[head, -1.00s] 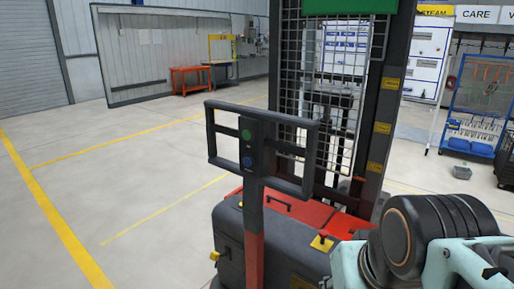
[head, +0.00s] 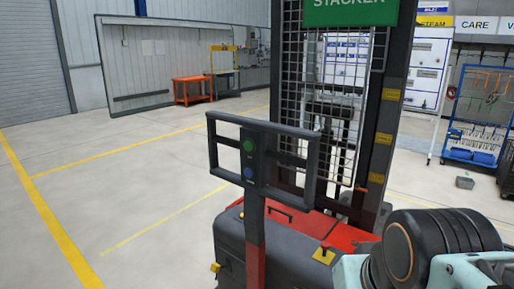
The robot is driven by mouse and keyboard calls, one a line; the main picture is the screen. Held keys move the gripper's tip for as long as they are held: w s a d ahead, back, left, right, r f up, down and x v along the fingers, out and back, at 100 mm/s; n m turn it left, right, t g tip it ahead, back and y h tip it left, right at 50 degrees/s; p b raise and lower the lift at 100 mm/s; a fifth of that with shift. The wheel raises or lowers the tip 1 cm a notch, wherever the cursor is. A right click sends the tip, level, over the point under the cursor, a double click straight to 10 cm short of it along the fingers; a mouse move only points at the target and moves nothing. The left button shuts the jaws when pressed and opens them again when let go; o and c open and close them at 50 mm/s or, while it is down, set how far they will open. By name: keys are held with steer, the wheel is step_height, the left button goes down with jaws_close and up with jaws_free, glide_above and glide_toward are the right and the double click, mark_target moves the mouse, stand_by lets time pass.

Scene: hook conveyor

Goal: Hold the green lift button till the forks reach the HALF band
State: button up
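The green lift button (head: 248,145) is on the dark control panel of the stacker's tiller handle, near the picture's middle. A blue button (head: 249,173) sits just below it. The stacker's mast (head: 380,130) rises behind the handle, with yellow labels on its right post that may be the height bands; their words are too small to read. The forks are not visible. Part of my arm shows at the lower right, apart from the handle. My gripper is not in view, and nothing is seen touching the green button.
The handle frame (head: 314,165) surrounds the panel. The stacker's dark and red body (head: 270,250) stands below it. Open floor (head: 130,190) with yellow lines lies to the left. An orange table (head: 193,90) is far back; a blue rack (head: 478,115) is at right.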

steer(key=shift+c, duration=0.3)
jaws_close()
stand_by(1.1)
